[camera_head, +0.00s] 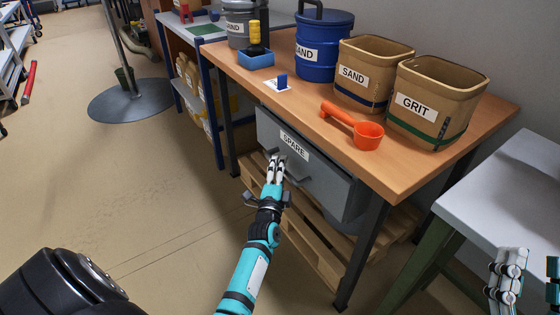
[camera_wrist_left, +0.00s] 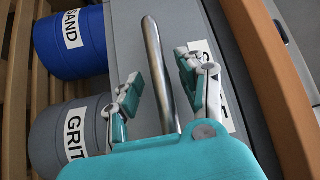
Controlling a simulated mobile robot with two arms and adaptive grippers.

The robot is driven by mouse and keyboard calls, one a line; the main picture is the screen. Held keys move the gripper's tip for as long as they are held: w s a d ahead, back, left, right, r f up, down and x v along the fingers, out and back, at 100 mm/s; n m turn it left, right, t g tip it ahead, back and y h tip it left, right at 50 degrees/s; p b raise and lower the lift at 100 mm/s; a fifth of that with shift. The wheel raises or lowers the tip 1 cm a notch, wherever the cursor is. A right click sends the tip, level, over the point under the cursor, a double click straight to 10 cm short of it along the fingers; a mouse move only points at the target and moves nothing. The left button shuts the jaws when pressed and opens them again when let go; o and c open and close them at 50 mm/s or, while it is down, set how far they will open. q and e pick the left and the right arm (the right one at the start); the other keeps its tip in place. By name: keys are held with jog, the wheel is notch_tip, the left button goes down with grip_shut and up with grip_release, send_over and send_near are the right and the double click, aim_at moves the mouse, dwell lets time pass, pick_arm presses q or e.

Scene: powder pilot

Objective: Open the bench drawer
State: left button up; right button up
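The bench drawer (camera_head: 325,172) is a grey box under the wooden bench top, labelled SPARE, and looks shut. My left gripper (camera_head: 278,160) is at its front face. In the left wrist view, the metal bar handle (camera_wrist_left: 157,75) runs between the two fingers of the left gripper (camera_wrist_left: 160,75). The fingers are apart, with a gap visible on each side of the bar. In the head view the gripper hides part of the handle (camera_head: 301,180). My right gripper (camera_head: 532,265) is at the lower right corner, fingers apart and empty, partly cut off.
On the bench top (camera_head: 300,97) stand a blue SAND drum (camera_head: 322,55), a SAND bin (camera_head: 371,75), a GRIT bin (camera_head: 435,100) and an orange scoop (camera_head: 352,127). A pale table (camera_head: 510,190) stands at right.

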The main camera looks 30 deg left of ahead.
pick_arm(q)
jog(key=shift+w, duration=0.2)
jog(key=shift+r, duration=0.1)
grip_shut()
jog(key=shift+s, duration=0.1)
